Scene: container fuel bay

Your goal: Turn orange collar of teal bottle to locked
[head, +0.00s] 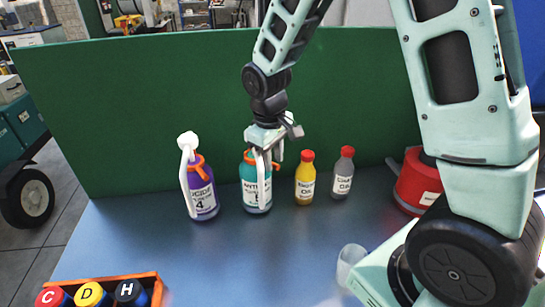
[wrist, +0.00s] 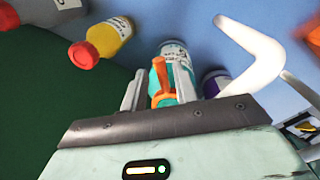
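The teal bottle (head: 249,184) stands upright on the blue table, with a white label and a white spout down its front. Its orange collar (head: 248,157) sits around the neck, partly hidden by my gripper. In the wrist view the collar (wrist: 159,97) has an orange lever sticking up. My gripper (head: 265,152) points down right over the bottle's top. In the wrist view the fingers of my gripper (wrist: 158,78) stand apart, one on each side of the collar's lever, with visible space between. I cannot tell whether either finger touches it.
A purple bottle (head: 203,197) with a white pump stands close to the left. A yellow bottle (head: 305,185) and a grey bottle (head: 342,178) stand to the right. A green panel (head: 130,120) rises behind. A clear cup (head: 350,262) and an orange crate (head: 157,284) are nearer.

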